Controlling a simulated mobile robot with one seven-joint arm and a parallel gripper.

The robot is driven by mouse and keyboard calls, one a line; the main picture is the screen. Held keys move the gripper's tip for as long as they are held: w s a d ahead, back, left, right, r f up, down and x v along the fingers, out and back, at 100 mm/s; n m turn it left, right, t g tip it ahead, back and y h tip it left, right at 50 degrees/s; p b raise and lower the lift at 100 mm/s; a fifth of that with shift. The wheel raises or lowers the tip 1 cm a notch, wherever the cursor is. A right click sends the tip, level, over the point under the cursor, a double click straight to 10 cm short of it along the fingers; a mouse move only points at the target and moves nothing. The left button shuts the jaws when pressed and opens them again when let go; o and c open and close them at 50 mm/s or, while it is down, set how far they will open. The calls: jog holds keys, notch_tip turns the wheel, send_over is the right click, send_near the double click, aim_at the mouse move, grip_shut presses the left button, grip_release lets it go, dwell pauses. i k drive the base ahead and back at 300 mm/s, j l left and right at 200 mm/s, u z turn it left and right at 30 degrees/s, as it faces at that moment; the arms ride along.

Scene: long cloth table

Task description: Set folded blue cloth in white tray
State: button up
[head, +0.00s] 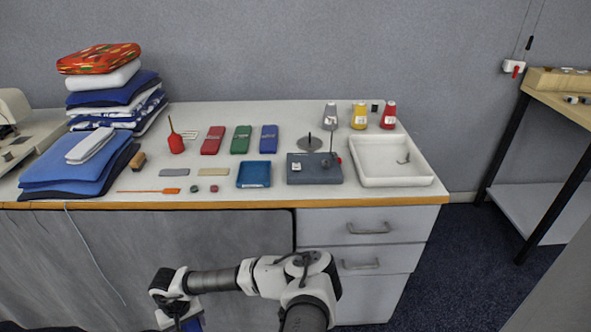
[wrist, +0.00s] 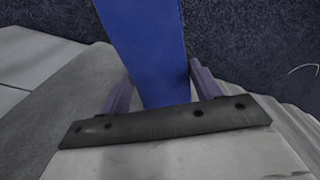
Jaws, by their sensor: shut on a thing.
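My gripper (head: 186,319) hangs low in front of the table, near the bottom edge of the head view. In the wrist view its two fingers (wrist: 162,90) are shut on the folded blue cloth (wrist: 150,45), a flat, plain blue strip extending away from the jaws above the dark floor. The white tray (head: 396,181) stands on the right end of the table, well away from my gripper. A small dark hooked thing lies in it.
Stacked blue cloths (head: 68,174) and a taller pile (head: 112,97) stand at the table's left. A blue shallow tray (head: 254,175) and a dark grey block (head: 314,169) sit left of the white tray. Drawers (head: 372,226) are below it.

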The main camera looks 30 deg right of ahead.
aim_at(373, 163)
jog(key=z, duration=2.15)
jog(key=j+z, duration=0.1)
jog(key=j, duration=0.8)
jog(key=i, duration=0.05)
